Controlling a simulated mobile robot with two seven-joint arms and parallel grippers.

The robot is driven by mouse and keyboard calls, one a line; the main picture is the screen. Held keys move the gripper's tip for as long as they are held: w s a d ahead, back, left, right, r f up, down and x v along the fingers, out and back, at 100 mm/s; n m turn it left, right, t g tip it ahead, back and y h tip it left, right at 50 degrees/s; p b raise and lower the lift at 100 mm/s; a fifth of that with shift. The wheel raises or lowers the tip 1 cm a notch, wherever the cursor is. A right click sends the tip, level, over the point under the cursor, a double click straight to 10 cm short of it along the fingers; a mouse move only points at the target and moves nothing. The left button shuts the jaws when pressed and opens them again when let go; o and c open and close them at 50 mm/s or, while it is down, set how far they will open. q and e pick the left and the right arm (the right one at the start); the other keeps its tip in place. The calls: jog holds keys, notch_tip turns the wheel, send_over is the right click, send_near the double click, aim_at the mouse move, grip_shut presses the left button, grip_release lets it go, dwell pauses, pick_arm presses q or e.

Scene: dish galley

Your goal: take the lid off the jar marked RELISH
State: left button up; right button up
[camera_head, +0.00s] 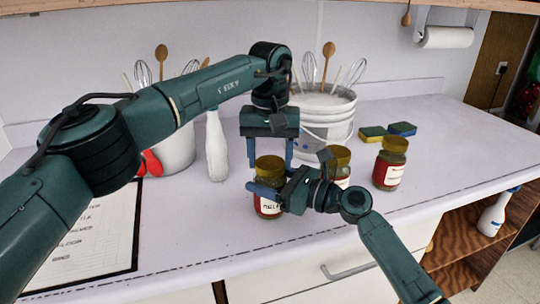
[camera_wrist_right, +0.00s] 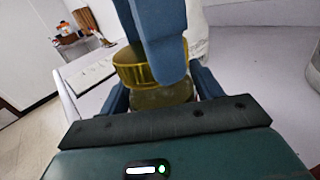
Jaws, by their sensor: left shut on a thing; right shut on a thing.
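A glass jar (camera_head: 268,207) with a red-and-white label and a gold lid (camera_head: 269,162) stands near the counter's front edge. Its label is partly hidden and its word is hard to read. My left gripper (camera_head: 270,158) reaches down from above, its fingers shut on either side of the lid. My right gripper (camera_head: 266,190) comes from the right and is shut on the jar's body. In the right wrist view, the gold lid (camera_wrist_right: 132,68) sits on the jar, with a left finger in front of it and the right fingers beside the glass.
Two similar gold-lidded jars, one behind my right gripper (camera_head: 340,155) and one farther right (camera_head: 388,168), stand on the counter. Behind are a white utensil bucket (camera_head: 325,115), a white bottle (camera_head: 216,150) and sponges (camera_head: 388,132). A printed sheet (camera_head: 95,235) lies at left.

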pick_arm(q)
jog(key=c, duration=0.4)
jog(key=n, duration=0.6)
jog(key=shift+n, duration=0.4)
jog(key=n, duration=0.8)
jog(key=shift+r+n, duration=0.1)
jog(key=shift+n, duration=0.2)
jog(key=n, duration=1.4)
jog(key=shift+n, duration=0.4)
jog(key=n, duration=1.2)
jog(key=shift+n, duration=0.4)
jog(key=n, duration=1.1)
jog(key=shift+r, duration=0.1)
